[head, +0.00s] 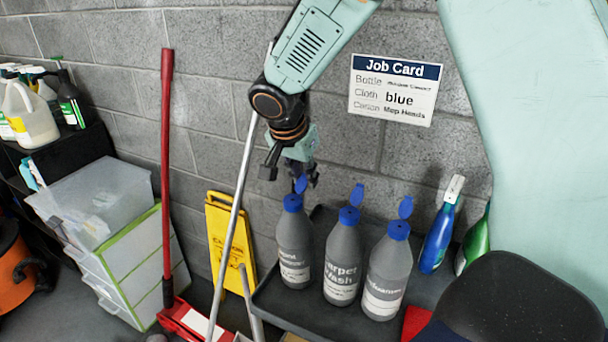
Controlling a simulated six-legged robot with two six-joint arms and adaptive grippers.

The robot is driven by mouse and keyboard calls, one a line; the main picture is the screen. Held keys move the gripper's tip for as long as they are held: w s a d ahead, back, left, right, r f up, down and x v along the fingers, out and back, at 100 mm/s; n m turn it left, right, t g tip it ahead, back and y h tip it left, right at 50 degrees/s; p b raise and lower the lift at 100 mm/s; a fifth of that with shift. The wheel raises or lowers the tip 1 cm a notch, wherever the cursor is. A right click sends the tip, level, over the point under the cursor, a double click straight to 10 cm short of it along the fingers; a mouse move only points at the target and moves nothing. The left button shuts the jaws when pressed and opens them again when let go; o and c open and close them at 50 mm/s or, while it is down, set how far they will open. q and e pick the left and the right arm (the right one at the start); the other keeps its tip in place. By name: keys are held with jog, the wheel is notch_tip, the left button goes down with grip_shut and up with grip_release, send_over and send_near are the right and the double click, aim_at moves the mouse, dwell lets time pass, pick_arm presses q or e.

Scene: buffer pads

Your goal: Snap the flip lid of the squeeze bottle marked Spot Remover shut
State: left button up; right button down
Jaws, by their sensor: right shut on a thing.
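Three grey squeeze bottles with blue caps stand upright in a row on a dark tray (290,318). The left bottle (295,240) has a label too blurred to read surely. The middle bottle (342,258) reads "Carpet Wash"; the right bottle (388,275) has an unclear label. The middle flip lid (357,194) and right flip lid (406,207) stand up, open. The left bottle's flip lid (300,184) is also raised, at the fingertips of my right gripper (304,181), which is shut on it from above. My left gripper is out of view.
A blue spray bottle (438,238) and a green bottle (476,244) stand right of the row. A job card (394,90) hangs on the block wall. A grey pole, a red handle (167,150) and a yellow sign (222,240) stand left of the tray.

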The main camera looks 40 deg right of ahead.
jog(key=shift+s+a+f, duration=0.1)
jog(key=shift+s, duration=0.05)
jog(key=c, duration=1.6)
grip_release()
jog(key=o, duration=0.3)
jog(key=shift+o, duration=0.2)
jog(key=v, duration=1.2)
jog(key=shift+w, duration=0.2)
jog(key=shift+o, duration=0.5)
